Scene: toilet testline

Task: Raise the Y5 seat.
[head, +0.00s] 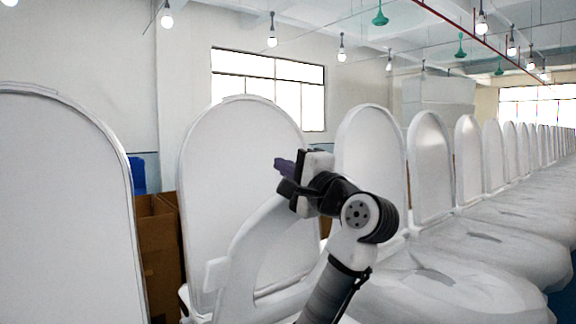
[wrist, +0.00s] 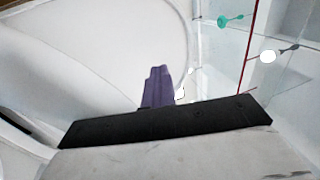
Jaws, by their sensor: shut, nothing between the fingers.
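No Y5 label is readable; I take the toilet at my gripper to be it. Its white lid (head: 225,150) stands upright in the head view. Its white seat ring (head: 250,235) is tilted up in front of the lid, with a gap between them. My gripper (head: 281,165) is shut and empty, near the ring's upper end and in front of the lid. My arm hides part of the ring, and I cannot tell whether they touch. In the wrist view the closed purple fingers (wrist: 158,88) point toward a large white surface (wrist: 120,35), probably the lid.
Another upright white lid (head: 60,200) stands at the left. A long row of toilets with raised lids (head: 372,150) runs to the right. A brown cardboard box (head: 158,245) and a blue object (head: 137,175) are behind the gap at left.

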